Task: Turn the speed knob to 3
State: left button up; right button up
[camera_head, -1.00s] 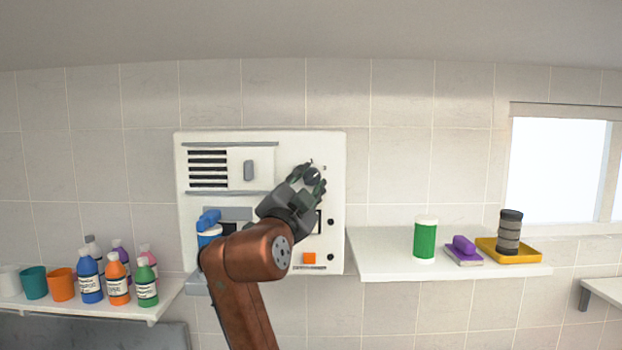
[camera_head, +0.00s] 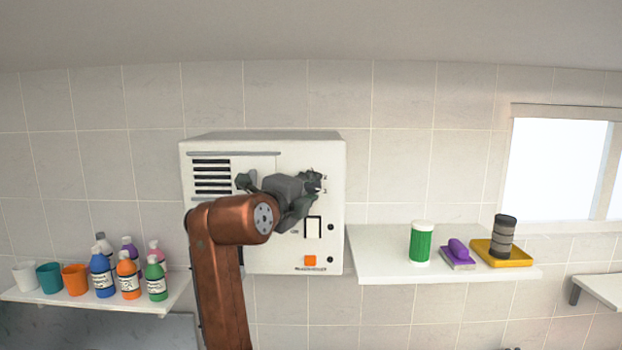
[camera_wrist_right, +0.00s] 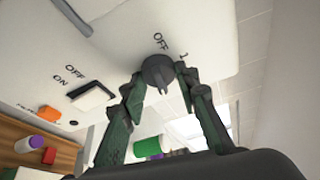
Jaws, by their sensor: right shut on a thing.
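The speed knob (camera_wrist_right: 157,71) is a dark round knob on the front of a white wall box (camera_head: 262,238). In the right wrist view, the labels OFF and 1 show on the panel beside it. My right gripper (camera_head: 314,183) reaches to the knob from the left and covers most of it in the head view. In the right wrist view its two green-and-black fingers (camera_wrist_right: 161,84) lie on either side of the knob, shut on it. The knob's exact setting cannot be read. My left gripper is not in view.
Below the knob are a white ON/OFF rocker switch (camera_head: 313,227) and an orange button (camera_head: 310,260). The right shelf (camera_head: 385,268) holds a green canister (camera_head: 420,243), a purple-topped block (camera_head: 458,250) and a yellow tray (camera_head: 522,260). Bottles and cups stand on the left shelf (camera_head: 130,303).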

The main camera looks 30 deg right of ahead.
jog(key=m+y+p, duration=0.1)
jog(key=m+p, duration=0.1)
jog(key=shift+m, duration=0.4)
jog(key=shift+m+y+p, duration=0.3)
jog(key=shift+y+p, duration=0.1)
jog(key=shift+p, duration=0.05)
jog(key=shift+f, duration=0.1)
jog(key=o, duration=1.2)
jog(key=shift+d, duration=0.1)
jog(key=shift+c, duration=0.2)
jog(key=shift+s+a, duration=0.2)
jog(key=shift+a, duration=0.05)
jog(key=v, duration=1.1)
jog(key=shift+a+r, duration=0.25)
